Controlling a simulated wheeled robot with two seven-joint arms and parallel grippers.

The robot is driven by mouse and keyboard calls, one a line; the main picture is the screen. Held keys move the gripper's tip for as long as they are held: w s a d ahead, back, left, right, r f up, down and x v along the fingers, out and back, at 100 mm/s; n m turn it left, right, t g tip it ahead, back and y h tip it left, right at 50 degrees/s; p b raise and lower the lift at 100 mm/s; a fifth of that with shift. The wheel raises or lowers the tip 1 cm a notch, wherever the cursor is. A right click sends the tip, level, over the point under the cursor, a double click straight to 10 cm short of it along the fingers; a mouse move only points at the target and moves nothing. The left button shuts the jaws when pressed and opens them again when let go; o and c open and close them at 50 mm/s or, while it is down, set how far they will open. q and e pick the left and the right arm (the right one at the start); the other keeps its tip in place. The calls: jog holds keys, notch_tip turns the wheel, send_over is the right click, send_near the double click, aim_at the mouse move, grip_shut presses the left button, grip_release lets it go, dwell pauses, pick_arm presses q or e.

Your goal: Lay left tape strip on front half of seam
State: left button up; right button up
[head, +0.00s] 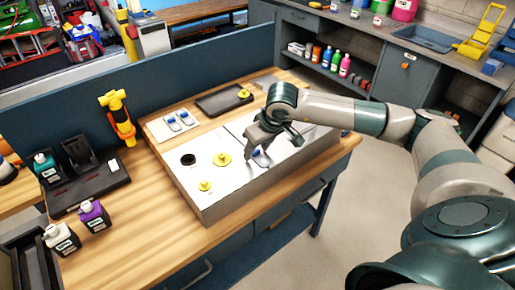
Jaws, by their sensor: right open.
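A metal duct box (210,207) with a pale top lies on the wooden bench. A thin line that looks like the seam (232,132) crosses its top near my right gripper. My right gripper (258,157) points down over the top, its fingers apart. A small blue spot shows by its fingers; I cannot tell what it is or whether they touch the top. Two small pale and blue pieces (179,120), possibly the tape strips, lie on a light pad behind the box. My right gripper and forearm hide part of the box top. My left gripper is out of view.
Yellow round knobbed pieces (222,159) and a black round opening (188,159) are on the box top. A dark tray (222,99) lies behind. Bottles (94,216) and a black case stand at left. A blue panel (60,130) borders the back.

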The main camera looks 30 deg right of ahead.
jog(key=shift+r, duration=0.1)
jog(key=shift+r, duration=0.3)
jog(key=b+v, duration=0.4)
jog(key=v, duration=0.7)
jog(key=shift+s+r, duration=0.15)
jog(key=shift+r, duration=0.1)
